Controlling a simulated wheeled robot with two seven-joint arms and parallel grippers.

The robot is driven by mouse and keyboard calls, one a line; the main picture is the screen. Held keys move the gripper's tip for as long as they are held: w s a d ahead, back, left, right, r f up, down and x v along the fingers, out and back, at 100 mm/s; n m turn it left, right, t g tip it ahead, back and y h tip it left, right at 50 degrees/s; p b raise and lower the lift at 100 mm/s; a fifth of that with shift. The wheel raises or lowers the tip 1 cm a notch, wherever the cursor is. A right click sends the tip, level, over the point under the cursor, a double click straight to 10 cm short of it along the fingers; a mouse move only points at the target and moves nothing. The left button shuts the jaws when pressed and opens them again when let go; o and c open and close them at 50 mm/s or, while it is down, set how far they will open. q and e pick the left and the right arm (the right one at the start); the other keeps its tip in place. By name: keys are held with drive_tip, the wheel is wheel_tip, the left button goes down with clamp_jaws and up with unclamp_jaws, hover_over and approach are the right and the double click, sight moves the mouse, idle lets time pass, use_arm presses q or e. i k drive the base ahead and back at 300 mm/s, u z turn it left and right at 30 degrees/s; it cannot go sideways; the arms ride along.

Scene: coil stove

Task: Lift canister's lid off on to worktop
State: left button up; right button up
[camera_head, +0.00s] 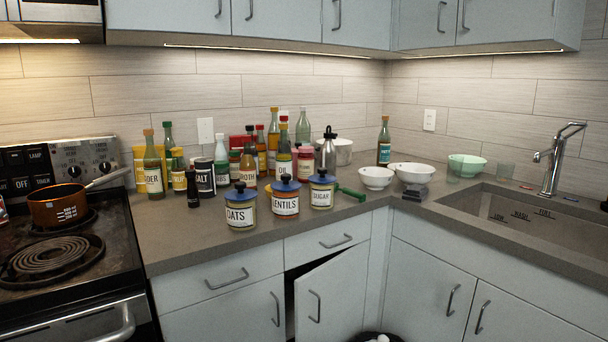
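Three glass canisters with blue lids stand upright in a row on the grey worktop (180,238). The left one is the oats canister (240,216), the middle one the lentils canister (285,206), the right one the sugar canister (321,197). Each has its lid on: the oats lid (240,192), the lentils lid (285,185) and the sugar lid (321,177), each with a dark knob on top. Neither of my grippers shows in the head view.
Several bottles and jars crowd the worktop behind the canisters. A green-handled tool (350,192) lies right of the sugar canister. White bowls (376,180) stand near the corner. The coil stove (60,260) holds an orange pot (58,205). Bare worktop lies in front of the canisters. A cupboard door (330,297) below stands ajar.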

sight(286, 184)
drive_tip(key=z, duration=1.2)
drive_tip(key=i, duration=1.65)
drive_tip(key=u, duration=2.1)
